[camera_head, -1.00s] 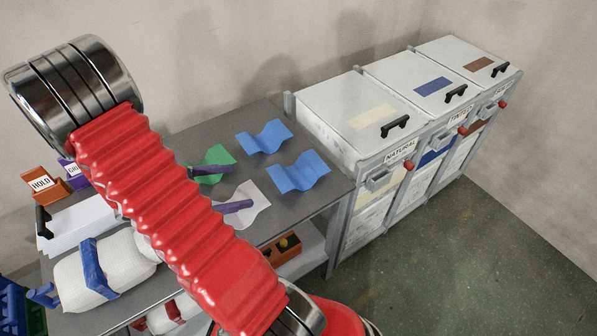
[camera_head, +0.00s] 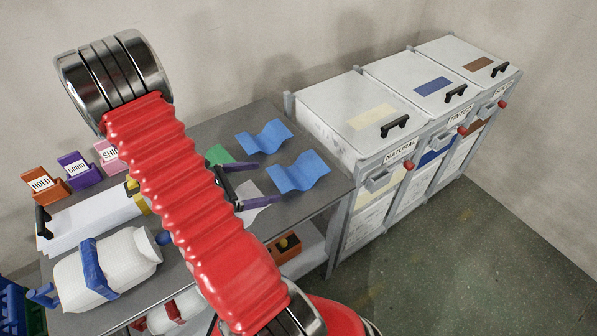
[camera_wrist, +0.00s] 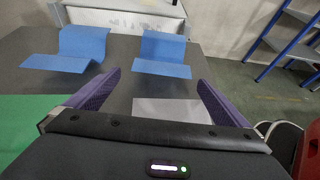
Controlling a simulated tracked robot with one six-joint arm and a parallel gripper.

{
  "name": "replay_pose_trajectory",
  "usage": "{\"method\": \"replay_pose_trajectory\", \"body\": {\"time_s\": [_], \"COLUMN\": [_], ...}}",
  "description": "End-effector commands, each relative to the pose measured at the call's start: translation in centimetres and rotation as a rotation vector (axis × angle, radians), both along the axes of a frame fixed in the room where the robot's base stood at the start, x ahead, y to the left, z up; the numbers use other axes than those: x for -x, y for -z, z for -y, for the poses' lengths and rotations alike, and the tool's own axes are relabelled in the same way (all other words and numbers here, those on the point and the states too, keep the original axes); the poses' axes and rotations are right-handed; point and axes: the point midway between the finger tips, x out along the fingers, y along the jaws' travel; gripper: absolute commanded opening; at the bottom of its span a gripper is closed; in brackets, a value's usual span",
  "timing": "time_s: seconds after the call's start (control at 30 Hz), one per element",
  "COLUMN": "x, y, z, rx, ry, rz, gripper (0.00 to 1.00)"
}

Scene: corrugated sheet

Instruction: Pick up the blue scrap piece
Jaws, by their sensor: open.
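Two blue wavy scrap pieces lie on the grey table (camera_head: 330,197). One blue piece (camera_head: 264,137) is nearer the wall; the other blue piece (camera_head: 298,172) is nearer the table's front edge. In the wrist view they are the left blue piece (camera_wrist: 75,50) and the right blue piece (camera_wrist: 163,55). My gripper (camera_head: 252,184) is open and empty, with purple fingers. In the wrist view, the right blue piece appears ahead, in the gap between the fingertips (camera_wrist: 159,76). My arm partly hides the table in the head view.
A green piece (camera_head: 216,155) and a whitish sheet (camera_head: 258,209) lie by my gripper. Lidded bins (camera_head: 352,112) stand beyond the table's right end. Floor is free at right.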

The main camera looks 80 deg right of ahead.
Motion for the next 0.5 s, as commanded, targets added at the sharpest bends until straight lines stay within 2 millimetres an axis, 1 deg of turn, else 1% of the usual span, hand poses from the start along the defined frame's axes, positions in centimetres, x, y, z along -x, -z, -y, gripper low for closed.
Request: {"method": "replay_pose_trajectory", "body": {"time_s": [0.13, 0.23, 0.5], "x": [0.1, 0.6, 2.9], "y": [0.1, 0.3, 1.8], "z": [0.1, 0.4, 2.3], "rx": [0.0, 0.0, -0.001], "ry": [0.0, 0.001, 0.003], "rz": [0.0, -0.002, -0.001], "gripper": [1.0, 1.0, 1.0]}}
